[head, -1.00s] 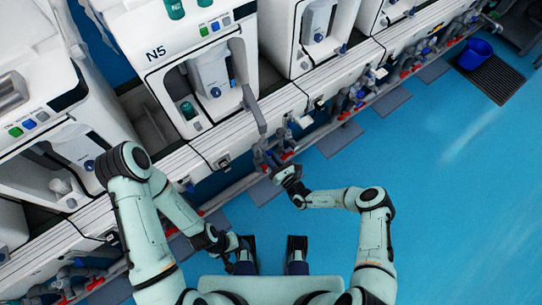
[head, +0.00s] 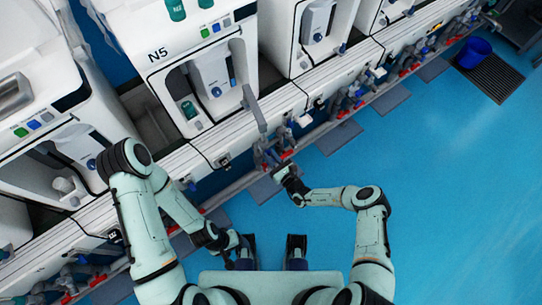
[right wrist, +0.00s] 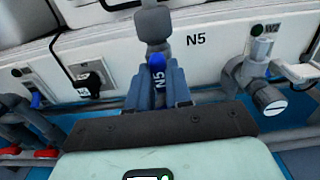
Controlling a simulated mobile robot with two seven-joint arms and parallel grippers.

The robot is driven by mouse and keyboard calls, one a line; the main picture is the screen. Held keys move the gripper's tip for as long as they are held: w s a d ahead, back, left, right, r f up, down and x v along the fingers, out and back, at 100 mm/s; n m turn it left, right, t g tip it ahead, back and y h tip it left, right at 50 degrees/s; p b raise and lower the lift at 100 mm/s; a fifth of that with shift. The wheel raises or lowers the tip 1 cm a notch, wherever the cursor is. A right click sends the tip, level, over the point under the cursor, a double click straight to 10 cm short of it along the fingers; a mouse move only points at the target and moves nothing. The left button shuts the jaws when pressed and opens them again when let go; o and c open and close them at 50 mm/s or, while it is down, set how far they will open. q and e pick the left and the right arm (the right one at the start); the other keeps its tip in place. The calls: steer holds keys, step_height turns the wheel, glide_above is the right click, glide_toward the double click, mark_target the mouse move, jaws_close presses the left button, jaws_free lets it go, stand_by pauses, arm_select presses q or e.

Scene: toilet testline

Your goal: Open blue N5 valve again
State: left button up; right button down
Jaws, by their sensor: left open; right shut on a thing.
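The blue N5 valve handle (right wrist: 157,62) shows between the fingers of my right gripper (right wrist: 158,88) in the right wrist view, beside the N5 label on the white panel. The right gripper is shut on this handle; the fingers hide its lower part. In the head view, the right gripper (head: 282,172) is at the pipework below the N5 machine (head: 187,75), and the blue handle cannot be made out there. My left gripper (head: 240,243) is open, low in the head view, away from the valve.
A grey valve fitting (right wrist: 268,97) stands to the right in the right wrist view. Blue floor (head: 440,190) is clear at right. A blue bucket (head: 474,53) stands far right.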

steer(key=c, duration=1.3)
jaws_free()
steer(key=shift+s+d, duration=0.1)
steer(key=p+v, duration=0.1)
steer(key=v, duration=1.2)
steer(key=shift+s+d, duration=0.1)
steer(key=shift+s, duration=0.05)
